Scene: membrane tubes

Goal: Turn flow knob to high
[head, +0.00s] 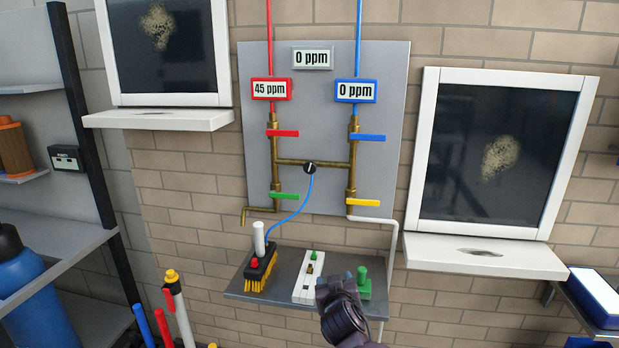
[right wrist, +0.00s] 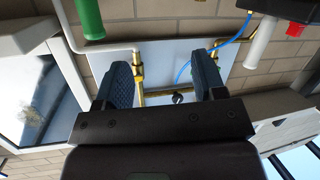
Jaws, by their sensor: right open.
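A round black knob (head: 310,168) sits on the brass cross pipe in the middle of the grey wall panel (head: 388,130), and a thin blue tube runs down from it. It shows small between my fingers in the right wrist view (right wrist: 178,98). A white device (head: 302,290) with a green top and a small dark part stands on the shelf. I cannot read a flow label on either. My right gripper (head: 338,283) is above the shelf, in front of the white device and apart from the black knob. Its jaws are open and empty (right wrist: 165,78). My left gripper is out of view.
A black brush block (head: 262,270) with yellow bristles and a green handle (head: 363,285) stand on the grey shelf (head: 280,290), either side of the white device. Red, blue, green and yellow valve levers are on the pipes. White-framed windows (head: 485,150) flank the panel.

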